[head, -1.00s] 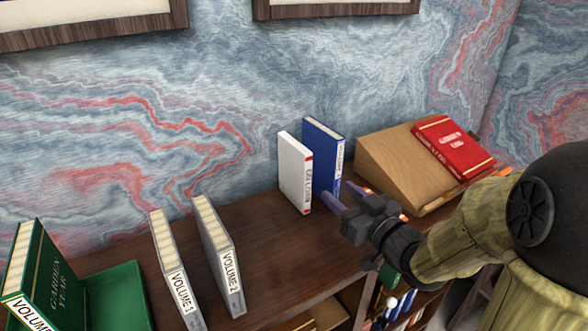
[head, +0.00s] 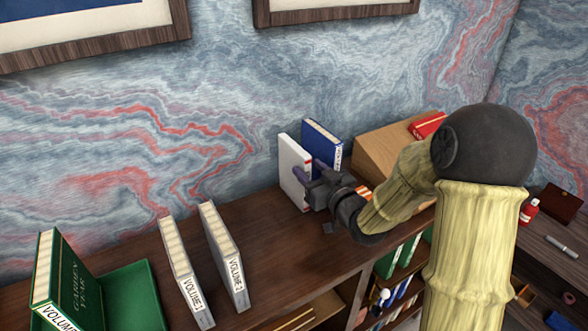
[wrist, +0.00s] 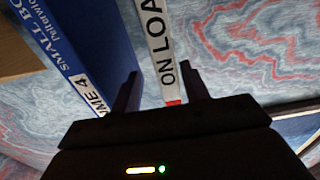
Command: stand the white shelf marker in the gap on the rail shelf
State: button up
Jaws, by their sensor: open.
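The white shelf marker (head: 292,168), a book-shaped block, stands upright on the dark wooden shelf top. In the wrist view its spine (wrist: 157,38) reads "ON LOA", with a red band at the near end. My gripper (head: 311,174) is open in front of that spine. In the wrist view the two fingertips (wrist: 160,74) lie on either side of the spine's near end, not closed on it. The shelf top (head: 262,222) has a wide bare stretch between VOLUME 2 (head: 224,255) and the marker. The marker's lower front is partly hidden by my gripper.
Blue VOLUME 4 (head: 321,140) stands close right of the marker; it also shows in the wrist view (wrist: 55,50). The wall is behind.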

aim_at(297, 162)
jog(key=shift+s+a+r, duration=0.1)
jog(key=shift+s+a, duration=0.05)
jog(key=shift+s, duration=0.1)
jog(key=shift+w+a+p, duration=0.1)
jog(key=shift+w+p, duration=0.3)
jog(key=p+x, duration=0.2)
jog(key=x, duration=0.1)
jog(key=shift+a, duration=0.45)
jog(key=shift+w+a, duration=0.25)
jog(key=shift+w, duration=0.1)
grip_shut()
